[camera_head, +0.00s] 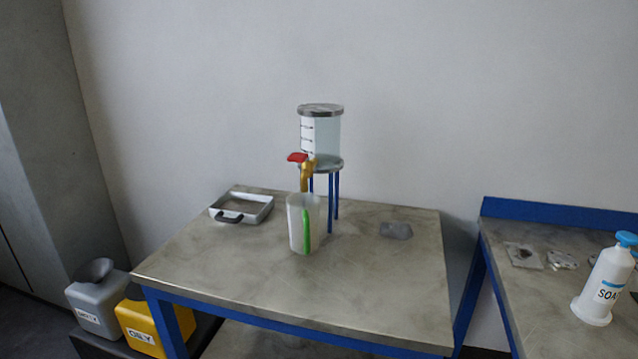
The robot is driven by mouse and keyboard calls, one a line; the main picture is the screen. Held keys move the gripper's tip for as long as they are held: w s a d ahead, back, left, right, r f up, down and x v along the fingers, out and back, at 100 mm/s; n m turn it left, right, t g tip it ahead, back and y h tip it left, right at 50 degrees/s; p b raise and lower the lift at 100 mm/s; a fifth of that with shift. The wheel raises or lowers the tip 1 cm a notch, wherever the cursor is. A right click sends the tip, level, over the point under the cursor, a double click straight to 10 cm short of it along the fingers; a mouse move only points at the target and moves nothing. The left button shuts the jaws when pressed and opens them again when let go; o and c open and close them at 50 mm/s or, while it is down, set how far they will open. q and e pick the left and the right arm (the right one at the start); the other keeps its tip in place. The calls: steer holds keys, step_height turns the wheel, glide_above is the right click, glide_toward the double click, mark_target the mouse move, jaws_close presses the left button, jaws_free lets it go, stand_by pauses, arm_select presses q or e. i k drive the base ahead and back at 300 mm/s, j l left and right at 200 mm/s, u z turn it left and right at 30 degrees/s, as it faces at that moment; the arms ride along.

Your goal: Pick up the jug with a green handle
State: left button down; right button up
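The jug with a green handle (296,225) stands upright on the grey-topped table with a blue frame (290,285). It is white and translucent, and its green handle (306,232) faces the camera. It stands in front of the clear flanged vessel (327,137), below the brass tap with a red lever (305,172). From this angle I cannot tell whether the tap's outlet is directly over the jug. Neither of my grippers is in view.
A shallow tray with a dark handle (262,211) lies left of the jug, and a grey cloth-like piece (395,230) lies right. The vessel stands on blue legs (336,195). A soap bottle (606,285) stands on the right bench. Grey (95,302) and yellow (150,328) containers stand low left. The table's front is clear.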

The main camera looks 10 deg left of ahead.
mark_target(302, 209)
steer(key=u, duration=1.55)
steer(key=i+l+z, duration=0.5)
steer(key=k+l, duration=0.05)
steer(key=l, duration=0.05)
